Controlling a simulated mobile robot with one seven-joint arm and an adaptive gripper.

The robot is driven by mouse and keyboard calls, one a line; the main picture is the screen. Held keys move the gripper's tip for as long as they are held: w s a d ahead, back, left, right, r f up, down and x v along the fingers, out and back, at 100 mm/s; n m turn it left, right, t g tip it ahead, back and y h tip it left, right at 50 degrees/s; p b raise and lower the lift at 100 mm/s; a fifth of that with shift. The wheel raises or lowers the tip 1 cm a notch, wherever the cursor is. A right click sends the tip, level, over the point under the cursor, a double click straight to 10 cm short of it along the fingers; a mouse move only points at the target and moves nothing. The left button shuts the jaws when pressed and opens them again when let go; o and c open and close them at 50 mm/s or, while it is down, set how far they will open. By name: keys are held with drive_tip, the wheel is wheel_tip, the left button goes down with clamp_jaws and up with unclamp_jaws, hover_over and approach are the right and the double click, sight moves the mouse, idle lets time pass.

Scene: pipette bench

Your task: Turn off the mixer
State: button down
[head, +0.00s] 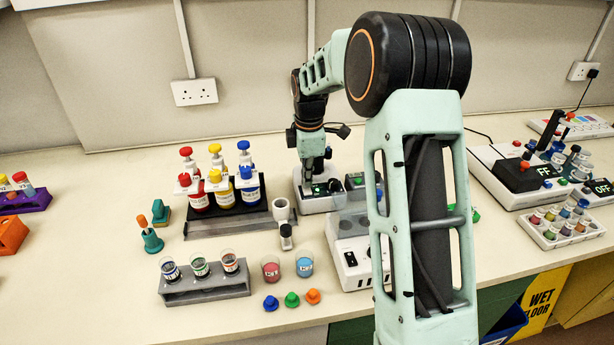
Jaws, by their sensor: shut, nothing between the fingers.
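A white bench device (318,205) with a small dark display and a dark control stands behind the middle of the bench; it may be the mixer, but no label on it is readable. My gripper (319,181) points down over this device, shut and empty. Its fingertips are at or just above the device's top; I cannot tell whether they touch it. A second white device with a grey top (350,262) stands in front, partly hidden by my arm.
Left of my gripper stands a rack (228,219) of red, yellow and blue bottles. In front are a grey vial rack (206,291), two beakers (304,264) and coloured caps (292,300). A machine (520,176) with partly readable "OFF" displays stands at right.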

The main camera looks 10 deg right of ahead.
drive_tip(key=shift+f, duration=0.1)
drive_tip(key=shift+w+f, duration=0.1)
drive_tip(key=shift+f, duration=0.25)
drive_tip(key=shift+s+r, duration=0.15)
drive_tip(key=shift+s, duration=0.65)
drive_tip(key=shift+r, duration=0.5)
wheel_tip(320, 180, up, 13)
drive_tip(key=s+p, duration=0.1)
drive_tip(key=shift+s+p, duration=0.3)
drive_tip(key=shift+p, duration=0.1)
